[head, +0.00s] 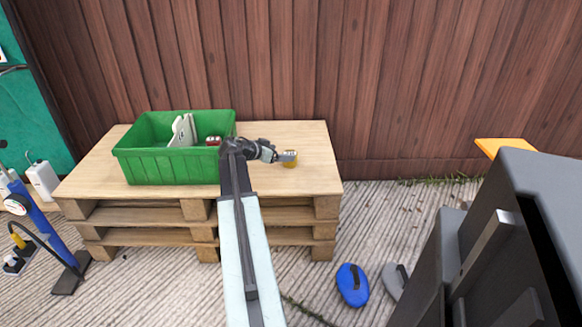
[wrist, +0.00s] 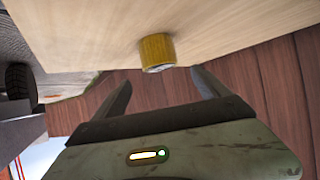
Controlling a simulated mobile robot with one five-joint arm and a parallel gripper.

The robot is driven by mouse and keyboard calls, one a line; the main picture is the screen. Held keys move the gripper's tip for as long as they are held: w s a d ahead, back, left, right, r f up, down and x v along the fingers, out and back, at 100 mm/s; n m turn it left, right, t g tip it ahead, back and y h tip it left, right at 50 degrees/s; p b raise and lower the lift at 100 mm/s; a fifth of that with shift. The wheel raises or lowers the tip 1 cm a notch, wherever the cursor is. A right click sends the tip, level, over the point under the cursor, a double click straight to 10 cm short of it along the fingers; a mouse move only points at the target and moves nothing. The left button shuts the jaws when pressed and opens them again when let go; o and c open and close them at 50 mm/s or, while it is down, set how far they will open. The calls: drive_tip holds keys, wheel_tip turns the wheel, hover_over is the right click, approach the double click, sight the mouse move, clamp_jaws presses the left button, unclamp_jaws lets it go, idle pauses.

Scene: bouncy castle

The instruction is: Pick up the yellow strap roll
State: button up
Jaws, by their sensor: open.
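The yellow strap roll (head: 290,161) sits on the wooden pallet table (head: 312,184), right of the green crate. In the wrist view the yellow strap roll (wrist: 157,51) shows whole on the pale wood, beyond the fingertips and roughly between them. My gripper (head: 283,157) is right at the roll in the head view and covers part of it. In the wrist view my gripper (wrist: 160,84) has its two fingers apart with nothing between them. I cannot tell from the head view whether a finger touches the roll.
A green crate (head: 165,172) holding white and red items stands left of my arm on the table. A wooden fence (head: 420,80) rises behind. A blue pump (head: 45,228) stands at left. Blue (head: 352,285) and grey (head: 393,280) objects lie on the ground at right.

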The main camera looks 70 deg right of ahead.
sight(291, 164)
drive_tip(key=b+x, duration=0.3)
drive_tip(key=x, duration=0.4)
drive_tip(key=shift+d+f+b, duration=0.1)
drive_tip(key=shift+f+b, duration=0.2)
drive_tip(key=shift+b, duration=0.05)
drive_tip(key=shift+s+r, duration=0.1)
drive_tip(key=shift+c, duration=0.4)
drive_tip(key=c, duration=1.5)
